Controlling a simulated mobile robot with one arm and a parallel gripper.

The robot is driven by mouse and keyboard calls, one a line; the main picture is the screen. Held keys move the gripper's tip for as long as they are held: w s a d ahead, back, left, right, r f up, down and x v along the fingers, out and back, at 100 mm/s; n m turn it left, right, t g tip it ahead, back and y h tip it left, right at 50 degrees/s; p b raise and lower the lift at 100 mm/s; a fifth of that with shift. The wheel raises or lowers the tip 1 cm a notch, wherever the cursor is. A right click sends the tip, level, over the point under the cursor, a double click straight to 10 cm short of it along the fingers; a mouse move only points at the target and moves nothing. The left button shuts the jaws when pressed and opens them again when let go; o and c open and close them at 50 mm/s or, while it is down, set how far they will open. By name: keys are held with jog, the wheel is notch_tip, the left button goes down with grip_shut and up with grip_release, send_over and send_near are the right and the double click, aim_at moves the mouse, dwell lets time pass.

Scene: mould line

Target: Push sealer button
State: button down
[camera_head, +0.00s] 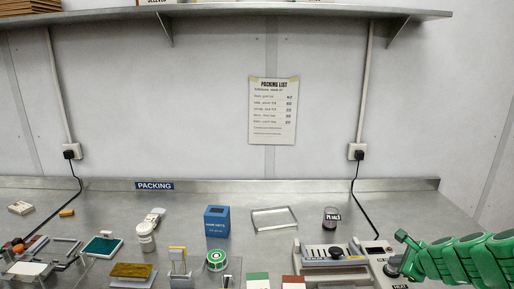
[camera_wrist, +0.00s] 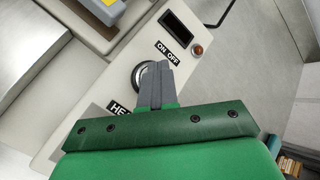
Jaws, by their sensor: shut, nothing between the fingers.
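The sealer (camera_head: 335,255) is a pale bench machine at the lower right of the head view, with a dark knob on its top. In the wrist view its control panel (camera_wrist: 85,115) carries a black rocker switch (camera_wrist: 176,29) near an ON OFF label, a small orange-red lamp (camera_wrist: 197,51) and a round dark control with a metal ring (camera_wrist: 137,74) above a partly covered label starting "HE". My gripper (camera_wrist: 157,66) is shut and empty. Its fingertips overlap the round control's right side in the wrist view; I cannot tell whether they touch it. The gripper's green body hides the lower panel.
A dark-capped jar (camera_head: 331,217) and a clear tray (camera_head: 274,218) stand behind the sealer. A blue box (camera_head: 216,221) and a green tape roll (camera_head: 216,260) are left of it. A black power cord (camera_head: 362,205) runs down behind the sealer. The bench's back right is clear.

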aim_at(394, 270)
jog(key=shift+r, duration=0.45)
jog(key=shift+r, duration=2.9)
